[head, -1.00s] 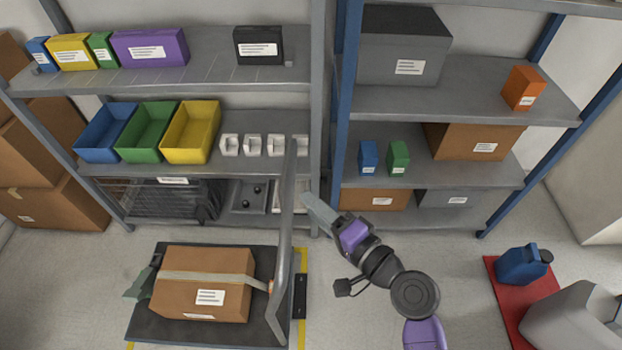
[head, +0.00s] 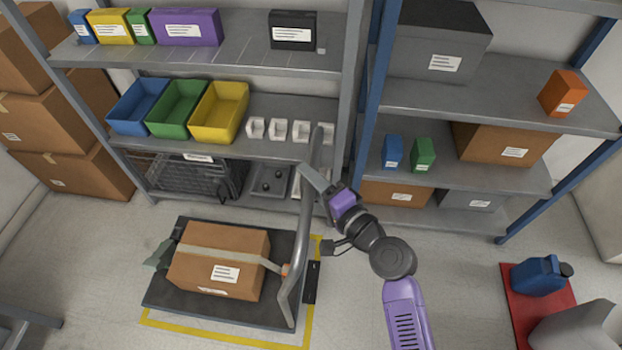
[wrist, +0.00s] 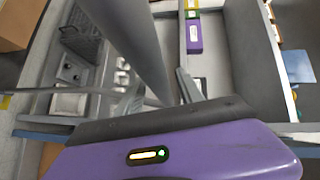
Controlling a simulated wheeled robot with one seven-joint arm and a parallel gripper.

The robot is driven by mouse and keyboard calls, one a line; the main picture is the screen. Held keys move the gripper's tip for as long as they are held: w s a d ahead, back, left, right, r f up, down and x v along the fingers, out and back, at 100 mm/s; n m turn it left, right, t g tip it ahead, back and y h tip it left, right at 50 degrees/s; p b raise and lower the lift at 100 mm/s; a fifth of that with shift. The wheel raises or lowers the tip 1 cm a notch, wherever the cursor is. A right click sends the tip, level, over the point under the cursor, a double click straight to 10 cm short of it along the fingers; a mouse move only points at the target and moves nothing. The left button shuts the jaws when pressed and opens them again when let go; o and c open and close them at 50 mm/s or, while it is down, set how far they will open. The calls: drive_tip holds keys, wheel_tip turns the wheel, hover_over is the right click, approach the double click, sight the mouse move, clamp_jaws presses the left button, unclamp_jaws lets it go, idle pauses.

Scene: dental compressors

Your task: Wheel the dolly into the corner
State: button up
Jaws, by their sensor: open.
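The dolly (head: 165,297) is a dark flat platform with a tall grey tubular handle (head: 293,275) at its right end. A brown cardboard box (head: 195,270) lies on it under a light strap. The dolly stands within a yellow floor outline (head: 225,336). My gripper (head: 315,178) is open at the upper part of the handle. In the wrist view the handle bar (wrist: 130,45) runs close past my open gripper (wrist: 160,98). I cannot tell whether the bar lies fully between the fingers or touches them.
Loaded shelving (head: 265,60) stands behind the dolly, with a second blue-posted unit (head: 560,190) to the right. Stacked cartons (head: 75,165) fill the back left. A blue canister (head: 537,276) sits on a red mat (head: 520,310) at right. A dark block (head: 311,283) lies beside the dolly's right end.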

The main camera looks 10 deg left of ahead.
clamp_jaws()
idle(1.3)
